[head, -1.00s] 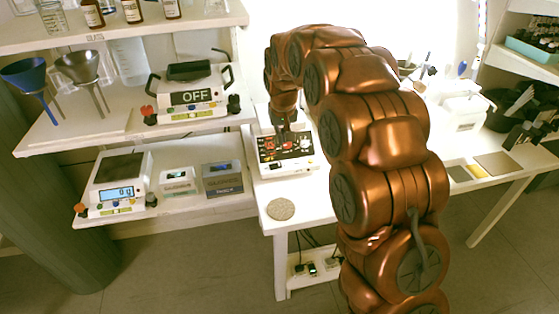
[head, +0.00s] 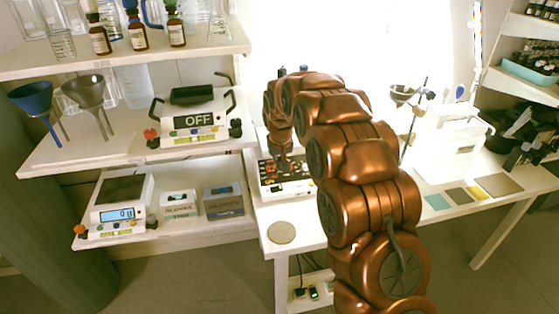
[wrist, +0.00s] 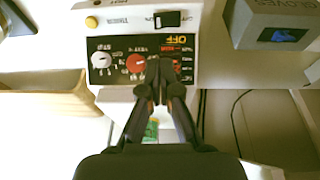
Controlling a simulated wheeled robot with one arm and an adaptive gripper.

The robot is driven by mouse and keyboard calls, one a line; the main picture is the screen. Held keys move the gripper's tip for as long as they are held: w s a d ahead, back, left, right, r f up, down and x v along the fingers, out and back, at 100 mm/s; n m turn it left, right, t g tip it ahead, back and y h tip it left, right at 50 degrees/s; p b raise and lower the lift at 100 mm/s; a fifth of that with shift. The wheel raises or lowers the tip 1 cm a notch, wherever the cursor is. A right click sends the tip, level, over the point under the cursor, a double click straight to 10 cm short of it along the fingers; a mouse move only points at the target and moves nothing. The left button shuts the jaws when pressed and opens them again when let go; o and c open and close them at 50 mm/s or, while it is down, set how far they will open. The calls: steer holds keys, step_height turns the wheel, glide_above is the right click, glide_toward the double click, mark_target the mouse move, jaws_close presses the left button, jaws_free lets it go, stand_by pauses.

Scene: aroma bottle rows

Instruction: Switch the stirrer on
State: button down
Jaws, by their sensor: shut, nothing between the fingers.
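The stirrer (head: 288,190) is a white box with a black front panel on the white table, in the middle of the head view. In the wrist view its panel (wrist: 118,46) appears upside down, with a white knob (wrist: 101,60), a red knob (wrist: 136,63) and an orange "OFF" sign. A black rocker switch (wrist: 172,20) sits on its white edge. My gripper (wrist: 160,66) is shut and empty, its tips over the panel just beside the red knob. I cannot tell whether they touch it. In the head view my arm hides part of the stirrer.
A device with handles marked OFF (head: 194,121) stands on the left shelf, with a scale (head: 120,203) and boxes (head: 223,201) below. A round disc (head: 281,232) lies on the table's front corner. A stand with a funnel (head: 405,125) is right of my arm.

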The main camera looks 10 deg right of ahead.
steer(key=p, duration=0.3)
glide_above(280, 187)
steer(key=f, duration=0.8)
steer(key=shift+s+f, duration=0.1)
steer(key=shift+s, duration=0.3)
steer(key=shift+d+f, duration=0.1)
steer(key=shift+f, duration=0.9)
steer(key=shift+f, duration=0.1)
